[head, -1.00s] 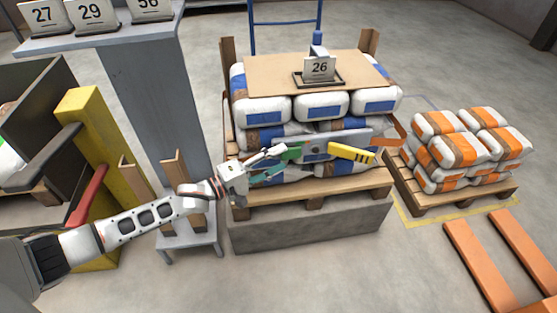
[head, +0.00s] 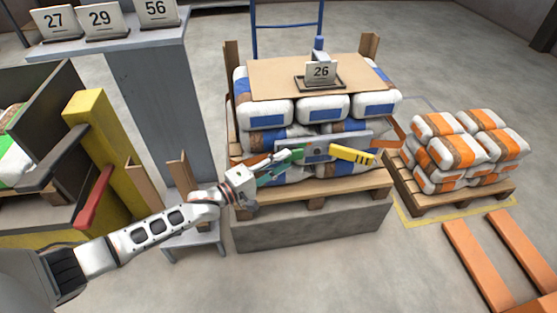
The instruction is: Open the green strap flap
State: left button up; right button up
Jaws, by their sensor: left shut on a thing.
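The green strap flap (head: 298,155) is on the left side of a grey buckle plate (head: 318,150) on the front of the bag stack. A yellow flap with black stripes (head: 352,154) sticks out on the plate's right side. My left gripper (head: 283,159) reaches in from the left and is shut on the green flap, its fingers covering part of it. A green strip also shows below the fingers. How far the flap is turned is hard to tell. My right gripper is not in view.
White and blue bags (head: 264,112) are stacked on a wooden pallet (head: 310,189) over a concrete block (head: 310,225). A card marked 26 (head: 321,71) stands on top. A grey column (head: 160,110) is left; orange bags (head: 465,150) are right.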

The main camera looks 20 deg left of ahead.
aim_at(298, 156)
pick_arm(q)
jog(key=n+y+p, duration=0.1)
jog(key=d+n+t+y+p, duration=0.1)
jog(key=y, duration=0.1)
jog(key=d+n+y+p, duration=0.1)
jog(key=shift+s+r+t, duration=0.4)
jog(key=n+y, duration=0.1)
jog(key=d+n+y, duration=0.1)
jog(key=y, duration=0.1)
jog(key=n+y+p, duration=0.1)
jog(key=y, duration=0.1)
jog(key=shift+s+d+f, duration=0.3)
jog(key=shift+d+f, duration=0.1)
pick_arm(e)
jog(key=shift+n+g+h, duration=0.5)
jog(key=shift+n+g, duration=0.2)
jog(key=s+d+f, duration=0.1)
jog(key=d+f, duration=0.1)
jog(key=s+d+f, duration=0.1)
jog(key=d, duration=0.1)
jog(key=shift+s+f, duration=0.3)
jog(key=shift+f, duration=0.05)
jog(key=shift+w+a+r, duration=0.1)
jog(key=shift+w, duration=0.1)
pick_arm(q)
jog(key=o, duration=1.1)
